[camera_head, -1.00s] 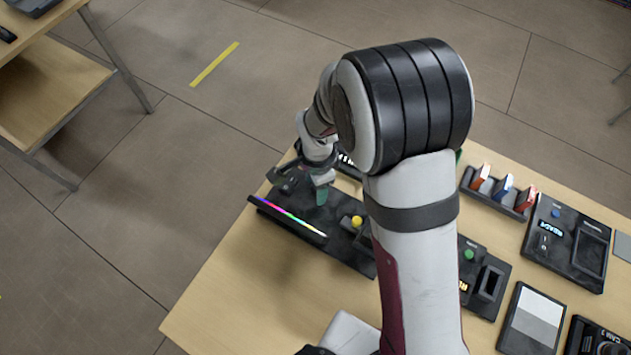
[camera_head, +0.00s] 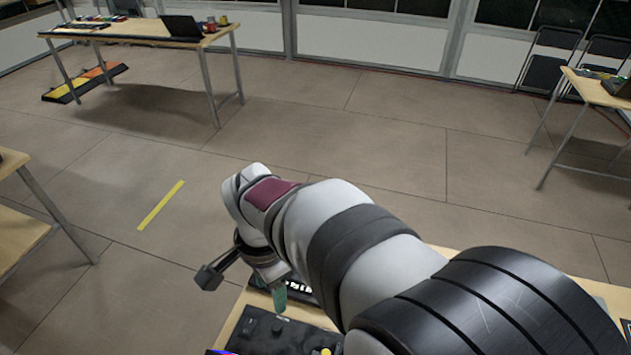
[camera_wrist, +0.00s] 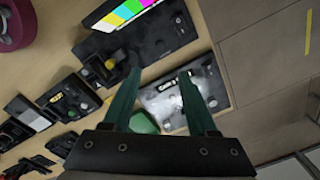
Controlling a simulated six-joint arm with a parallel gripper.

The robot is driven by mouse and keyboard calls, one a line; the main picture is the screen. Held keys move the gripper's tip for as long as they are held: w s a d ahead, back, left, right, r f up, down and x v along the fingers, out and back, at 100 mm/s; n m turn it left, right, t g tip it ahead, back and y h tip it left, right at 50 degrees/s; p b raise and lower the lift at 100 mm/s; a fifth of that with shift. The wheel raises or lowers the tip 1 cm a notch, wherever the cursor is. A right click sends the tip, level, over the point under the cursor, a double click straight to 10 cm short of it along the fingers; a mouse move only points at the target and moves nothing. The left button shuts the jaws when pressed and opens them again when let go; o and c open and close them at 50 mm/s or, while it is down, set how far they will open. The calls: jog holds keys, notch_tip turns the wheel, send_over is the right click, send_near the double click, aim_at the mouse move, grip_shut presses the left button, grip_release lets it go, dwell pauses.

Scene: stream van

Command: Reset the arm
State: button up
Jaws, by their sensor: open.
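My gripper (camera_wrist: 158,76) is open in the wrist view, with two green fingers apart above the table. No object is clamped between the fingertips. A green rounded object (camera_wrist: 145,123) shows between the finger bases; I cannot tell what it is or how far below it lies. In the head view my arm reaches from the lower right toward the table's far left edge, and a green finger of my gripper (camera_head: 279,298) shows there. My arm hides much of the table.
A lit black-and-grey unit (camera_wrist: 185,95) lies beneath the fingers. Another table (camera_head: 135,33) stands far back left. Open floor (camera_head: 330,130) lies between.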

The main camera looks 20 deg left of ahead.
jog(key=s+d+r, duration=0.1)
jog(key=d+r, duration=0.3)
jog(key=d, duration=0.9)
jog(key=s+d+n+y, duration=0.1)
jog(key=s+d, duration=1)
jog(key=shift+s, duration=0.35)
